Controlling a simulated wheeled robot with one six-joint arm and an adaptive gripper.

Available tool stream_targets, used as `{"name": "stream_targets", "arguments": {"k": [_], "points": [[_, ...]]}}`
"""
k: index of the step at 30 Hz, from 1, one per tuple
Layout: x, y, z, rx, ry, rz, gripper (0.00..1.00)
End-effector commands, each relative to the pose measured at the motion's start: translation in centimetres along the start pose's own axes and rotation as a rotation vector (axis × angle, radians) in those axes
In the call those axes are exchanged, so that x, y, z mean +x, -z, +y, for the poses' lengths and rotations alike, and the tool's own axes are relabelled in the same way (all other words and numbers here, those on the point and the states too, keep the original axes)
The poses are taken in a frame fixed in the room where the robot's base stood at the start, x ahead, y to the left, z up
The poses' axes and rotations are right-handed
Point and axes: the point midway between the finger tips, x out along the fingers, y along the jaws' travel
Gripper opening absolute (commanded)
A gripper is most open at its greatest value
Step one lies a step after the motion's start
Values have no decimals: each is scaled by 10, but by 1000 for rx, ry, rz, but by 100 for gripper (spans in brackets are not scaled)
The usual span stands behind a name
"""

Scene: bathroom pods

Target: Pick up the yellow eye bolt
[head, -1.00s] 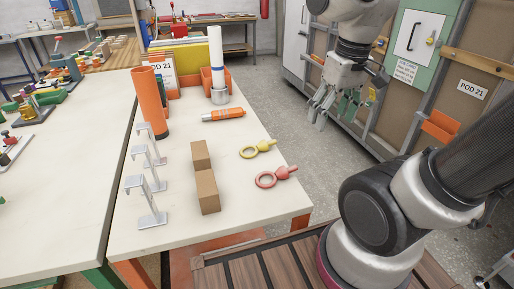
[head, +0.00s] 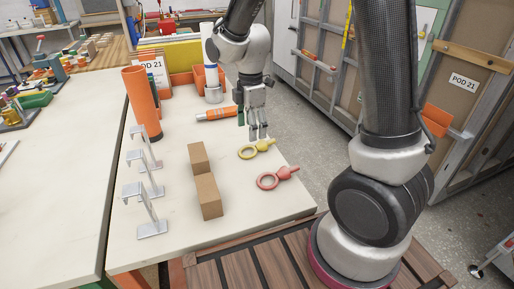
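The yellow eye bolt (head: 255,149) lies flat on the white table, its ring to the left and its shank to the right. My gripper (head: 256,135) points down just above and behind the shank end of the yellow eye bolt. Its fingers are spread and nothing shows between them. I cannot tell whether a fingertip touches the bolt. A red eye bolt (head: 276,178) of like shape lies nearer the table's right edge.
Two brown blocks (head: 208,195) stand left of the eye bolts. Metal brackets (head: 150,215) stand further left. An orange tube (head: 143,103) and an orange marker-like cylinder (head: 215,114) are behind. The table's right edge is close to the bolts.

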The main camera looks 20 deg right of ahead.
Motion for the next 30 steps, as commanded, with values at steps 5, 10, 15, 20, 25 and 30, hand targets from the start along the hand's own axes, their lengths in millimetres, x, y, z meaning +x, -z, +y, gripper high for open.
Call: {"name": "stream_targets", "arguments": {"k": [5, 10, 15, 20, 25, 30], "points": [[22, -1, -2, 0, 5, -1, 68], [49, -2, -3, 1, 6, -2, 68], [69, -2, -2, 2, 3, -1, 68], [72, -2, -2, 2, 2, -1, 68], [72, -2, -2, 3, 2, -1, 56], [72, -2, -2, 3, 2, -1, 25]]}}
